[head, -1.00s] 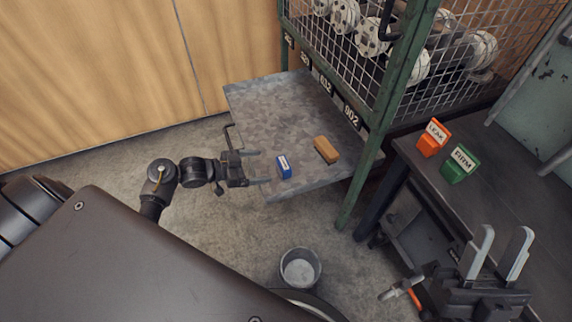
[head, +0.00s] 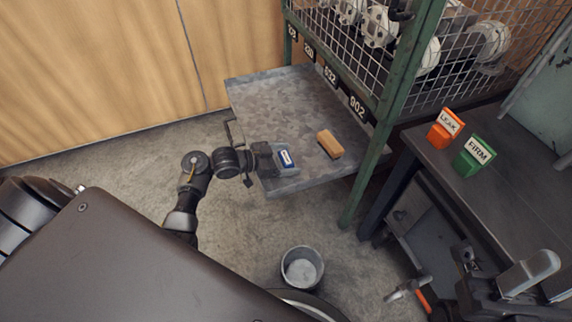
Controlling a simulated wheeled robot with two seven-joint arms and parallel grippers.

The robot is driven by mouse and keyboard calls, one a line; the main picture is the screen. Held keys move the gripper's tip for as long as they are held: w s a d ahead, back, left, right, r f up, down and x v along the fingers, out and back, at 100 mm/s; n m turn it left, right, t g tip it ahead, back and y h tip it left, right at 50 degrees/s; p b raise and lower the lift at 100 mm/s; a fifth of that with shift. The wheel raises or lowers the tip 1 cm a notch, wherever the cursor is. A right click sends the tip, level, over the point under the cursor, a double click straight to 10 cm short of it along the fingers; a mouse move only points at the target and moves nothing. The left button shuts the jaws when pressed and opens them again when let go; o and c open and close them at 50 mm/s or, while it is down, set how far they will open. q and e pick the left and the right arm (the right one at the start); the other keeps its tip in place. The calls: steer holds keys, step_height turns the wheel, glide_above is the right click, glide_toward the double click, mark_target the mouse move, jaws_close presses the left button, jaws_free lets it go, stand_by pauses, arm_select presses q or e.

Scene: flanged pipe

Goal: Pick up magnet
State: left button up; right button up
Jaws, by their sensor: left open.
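A small blue block with a white label (head: 287,158), which looks like the magnet, lies on the grey metal shelf (head: 265,105) near its front left edge. My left gripper (head: 286,160) is over the shelf edge, its open fingers on either side of the blue block. I cannot tell whether they touch it. My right gripper (head: 535,278) is at the bottom right by the dark bench, partly cut off by the frame. Its opening is not clear.
A tan block (head: 330,144) lies on the shelf, right of the blue one. A green-framed mesh cage (head: 400,75) with flanged parts stands behind. An orange LEAK block (head: 440,135) and a green FIRM block (head: 470,163) stand on the bench (head: 510,205). A bucket (head: 302,267) is on the floor.

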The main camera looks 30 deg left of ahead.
arm_select(q)
steer(key=c, duration=1.3)
steer(key=shift+c, duration=0.2)
steer(key=shift+r, duration=0.1)
